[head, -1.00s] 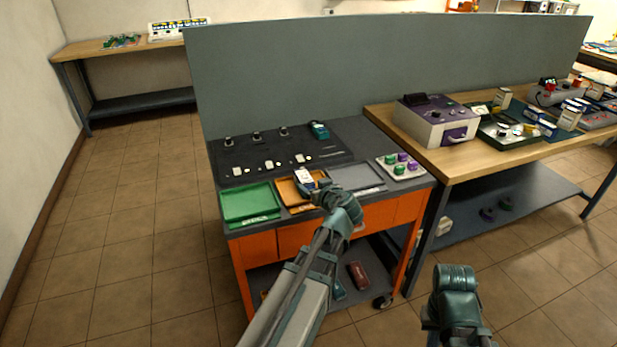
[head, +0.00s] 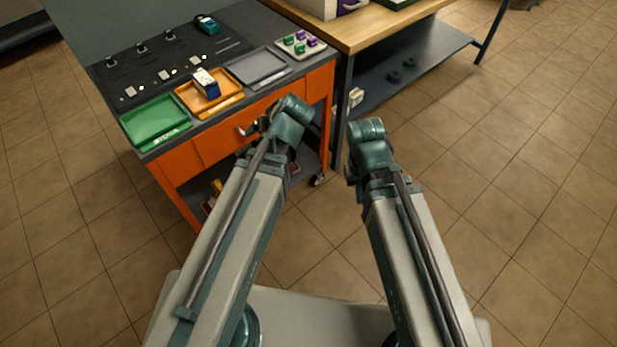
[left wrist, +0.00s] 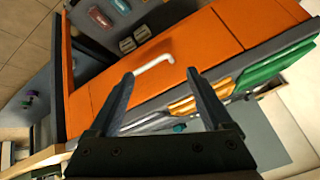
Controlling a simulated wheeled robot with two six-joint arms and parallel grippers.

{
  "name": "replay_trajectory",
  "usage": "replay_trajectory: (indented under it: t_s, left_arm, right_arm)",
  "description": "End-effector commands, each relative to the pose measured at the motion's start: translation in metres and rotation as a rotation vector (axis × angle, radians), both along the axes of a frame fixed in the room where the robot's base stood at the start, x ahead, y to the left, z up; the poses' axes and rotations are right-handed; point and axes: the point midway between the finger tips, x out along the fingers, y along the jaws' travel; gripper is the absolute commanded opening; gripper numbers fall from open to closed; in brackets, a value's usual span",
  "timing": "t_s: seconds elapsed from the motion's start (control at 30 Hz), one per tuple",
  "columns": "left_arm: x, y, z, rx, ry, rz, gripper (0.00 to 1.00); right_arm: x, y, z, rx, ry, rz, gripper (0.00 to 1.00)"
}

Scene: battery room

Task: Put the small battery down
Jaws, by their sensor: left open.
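The small battery (head: 206,83), a blue and white block, stands in the orange tray (head: 229,105) on the cart top. My left gripper (head: 250,128) is in front of the cart, below and to the right of the battery and apart from it. In the left wrist view the left gripper (left wrist: 161,78) is open and empty, its fingers toward the orange cart front and a pale drawer handle (left wrist: 155,63). My right gripper (head: 354,172) hangs over the floor right of the cart; its fingertips are hidden.
A green tray (head: 157,142) lies left of the orange one and a grey tray (head: 262,69) right of it. A holder with green and purple pieces (head: 300,44) sits at the cart's right end. A wooden bench (head: 365,27) adjoins. The floor at right is clear.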

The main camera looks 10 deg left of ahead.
Motion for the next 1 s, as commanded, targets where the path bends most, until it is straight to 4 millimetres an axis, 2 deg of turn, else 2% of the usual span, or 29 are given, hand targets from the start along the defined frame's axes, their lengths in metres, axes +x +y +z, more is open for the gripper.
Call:
replay_trajectory:
  t_s: [0.03,0.13,0.2,0.33,0.47,0.77,0.87,1.0]
  left_arm:
    - [-0.021,-0.032,-0.014,-0.040,0.125,-0.098,0.84]
    - [-0.062,-0.085,-0.035,-0.117,0.355,-0.302,0.84]
    - [-0.087,-0.114,-0.042,-0.165,0.478,-0.435,0.84]
    - [-0.119,-0.148,-0.048,-0.230,0.621,-0.612,0.84]
    - [-0.131,-0.160,-0.048,-0.255,0.671,-0.681,0.84]
    - [-0.131,-0.160,-0.046,-0.255,0.672,-0.683,0.84]
    - [-0.131,-0.160,-0.034,-0.255,0.672,-0.682,0.84]
    - [-0.131,-0.160,-0.007,-0.254,0.671,-0.681,0.84]
  right_arm:
    - [0.000,0.000,0.000,0.000,0.000,0.000,0.00]
    - [0.000,0.000,0.000,0.000,0.000,0.000,0.00]
    - [0.000,0.000,0.000,0.000,0.000,0.000,0.00]
    - [0.000,0.000,0.000,0.000,0.000,0.000,0.00]
    - [0.000,0.000,0.000,0.000,0.000,0.000,0.00]
    - [0.000,0.000,0.003,0.000,0.000,0.000,0.00]
    - [0.000,0.000,0.015,0.000,0.000,0.000,0.00]
    - [0.000,0.000,0.042,0.000,0.000,0.000,0.00]
